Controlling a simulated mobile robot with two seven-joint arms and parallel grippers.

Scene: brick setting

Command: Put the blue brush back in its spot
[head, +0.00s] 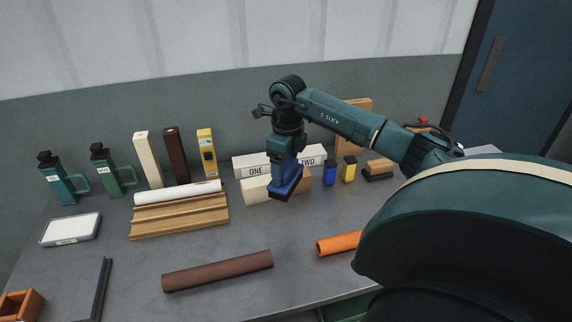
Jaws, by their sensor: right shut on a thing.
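My right gripper (285,164) comes in from the right and points down in the middle of the view, shut on the blue brush (287,180). The blue brush has a blue body and a dark underside and is held tilted in front of the boxes labelled ONE (252,171) and TWO (312,159). It hides part of them. I cannot tell whether its lower edge touches anything. A brown block with a dark base, perhaps another brush (378,167), lies to the right on the table. My left gripper is not in view.
Small blue (329,173) and yellow (349,170) containers stand just right of the brush. A wooden rack (180,221) with a white roll lies to the left. A brown tube (217,271) and an orange tube (338,243) lie in front. The table between is clear.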

